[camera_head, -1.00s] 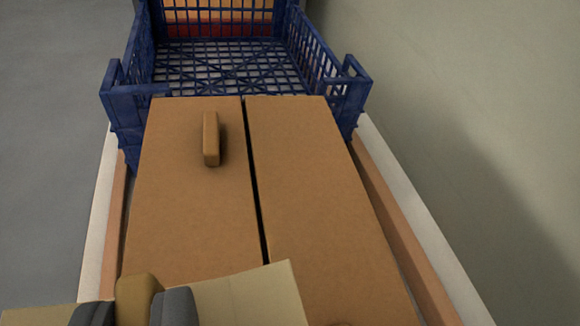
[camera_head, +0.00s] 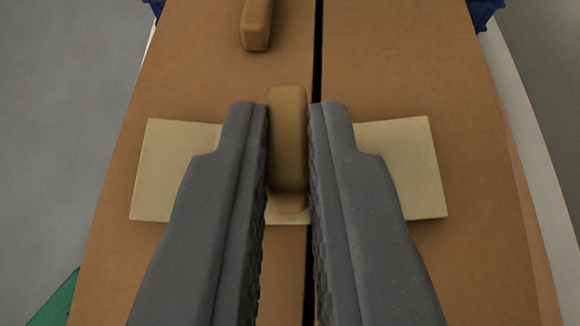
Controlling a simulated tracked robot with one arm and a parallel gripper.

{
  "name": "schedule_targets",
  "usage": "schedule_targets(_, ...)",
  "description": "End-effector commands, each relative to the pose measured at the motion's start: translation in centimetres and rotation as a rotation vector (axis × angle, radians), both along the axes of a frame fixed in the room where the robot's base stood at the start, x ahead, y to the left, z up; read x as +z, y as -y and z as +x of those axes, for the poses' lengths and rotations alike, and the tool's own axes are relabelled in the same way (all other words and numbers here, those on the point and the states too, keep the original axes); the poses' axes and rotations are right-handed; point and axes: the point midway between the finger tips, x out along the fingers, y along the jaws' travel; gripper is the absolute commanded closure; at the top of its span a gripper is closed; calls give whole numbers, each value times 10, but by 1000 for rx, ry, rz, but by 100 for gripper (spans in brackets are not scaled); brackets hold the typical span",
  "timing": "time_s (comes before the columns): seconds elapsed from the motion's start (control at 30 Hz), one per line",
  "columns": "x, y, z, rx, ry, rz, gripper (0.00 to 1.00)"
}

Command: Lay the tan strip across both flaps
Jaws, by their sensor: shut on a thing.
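The tan strip (camera_head: 172,172) spans the dark seam between the left flap (camera_head: 190,75) and the right flap (camera_head: 400,65). More of it is over the left flap. Its middle is hidden behind the fingers, and I cannot tell whether its whole underside touches the flaps. A brown upright grip (camera_head: 288,145) stands at the strip's middle, left of the seam. My gripper (camera_head: 288,108) is shut on this grip, one grey finger on each side.
A brown block handle (camera_head: 256,28) stands on the left flap, beyond the strip. Corners of a blue crate (camera_head: 487,10) show at the top edge. A green thing (camera_head: 55,302) shows at the lower left. The far right flap is clear.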

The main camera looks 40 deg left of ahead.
Motion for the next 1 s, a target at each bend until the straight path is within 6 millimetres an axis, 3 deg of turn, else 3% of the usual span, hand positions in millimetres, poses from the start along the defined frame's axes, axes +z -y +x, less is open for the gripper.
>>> schedule_targets(0.13, -1, 0, 0, 0, -1, 1, 100)
schedule_targets(0.2, -1, 0, 0, 0, 0, 0, 74)
schedule_targets(0.23, -1, 0, 0, 0, 0, 0, 68)
schedule_targets(0.63, 3, 3, -3, -2, -1, -1, 68)
schedule_targets(1.0, 34, 38, -46, -6, -2, -1, 68)
